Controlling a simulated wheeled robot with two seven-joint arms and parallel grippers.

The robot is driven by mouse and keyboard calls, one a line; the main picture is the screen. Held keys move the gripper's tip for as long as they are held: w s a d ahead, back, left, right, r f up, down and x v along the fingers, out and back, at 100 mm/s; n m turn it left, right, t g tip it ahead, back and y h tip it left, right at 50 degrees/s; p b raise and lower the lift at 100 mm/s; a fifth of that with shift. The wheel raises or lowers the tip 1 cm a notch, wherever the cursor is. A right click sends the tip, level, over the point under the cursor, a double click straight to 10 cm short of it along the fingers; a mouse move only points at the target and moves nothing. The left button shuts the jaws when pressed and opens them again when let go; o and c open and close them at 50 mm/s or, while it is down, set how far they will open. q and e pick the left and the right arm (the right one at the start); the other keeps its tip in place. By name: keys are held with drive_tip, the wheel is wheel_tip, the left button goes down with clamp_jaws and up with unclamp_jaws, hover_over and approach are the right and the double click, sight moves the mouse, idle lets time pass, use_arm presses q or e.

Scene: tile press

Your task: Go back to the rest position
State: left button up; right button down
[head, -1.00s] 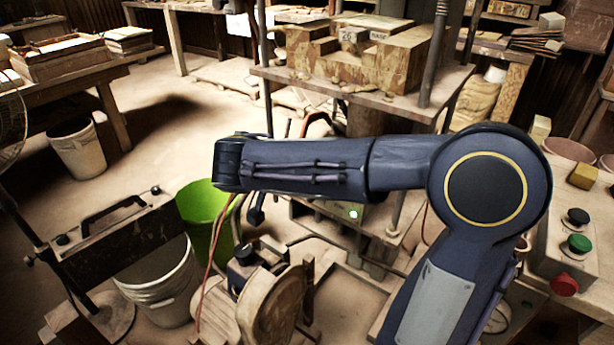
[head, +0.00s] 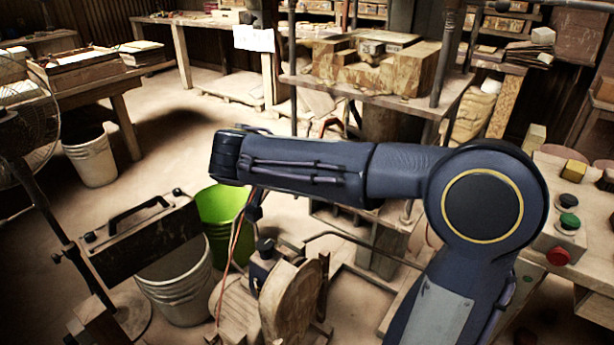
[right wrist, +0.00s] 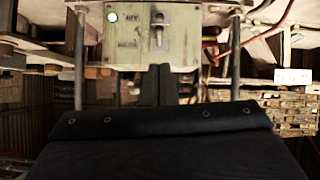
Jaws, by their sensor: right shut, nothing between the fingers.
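My right arm (head: 310,170) crosses the middle of the head view, with its forearm pointing left. Its gripper does not show there. In the right wrist view my right gripper (right wrist: 158,82) is shut and empty, its two dark fingers together. Beyond the fingers is a pale panel (right wrist: 135,42) with a lit green lamp, a small lever and lettering that looks upside down. The fingers' distance from the panel is hard to judge. My left gripper is in neither view.
The press shelf (head: 455,98) with wooden blocks stands behind my arm. A button box (head: 550,235) is right of my elbow. A green bucket (head: 222,205), a white bucket (head: 90,158) and a fan (head: 30,130) stand left. Open floor lies between the left table and press.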

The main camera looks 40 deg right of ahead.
idle(0.5)
drive_tip(key=s+a+f+n+y, duration=0.4)
drive_tip(key=s+f+n+y, duration=0.35)
drive_tip(key=s+f, duration=0.4)
drive_tip(key=s+a+f+n+t+y, duration=0.2)
drive_tip(key=s+a+n+t+y, duration=0.15)
drive_tip(key=s+a+y, duration=0.6)
wheel_tip(320, 180, up, 18)
drive_tip(key=w+a+n+h+p, duration=0.1)
drive_tip(key=h+p, duration=0.1)
drive_tip(key=p, duration=1.6)
drive_tip(key=shift+a+r+h, duration=0.15)
drive_tip(key=shift+a+h, duration=0.15)
drive_tip(key=shift+a, duration=0.1)
drive_tip(key=shift+w+g, duration=0.1)
drive_tip(key=shift+g, duration=0.15)
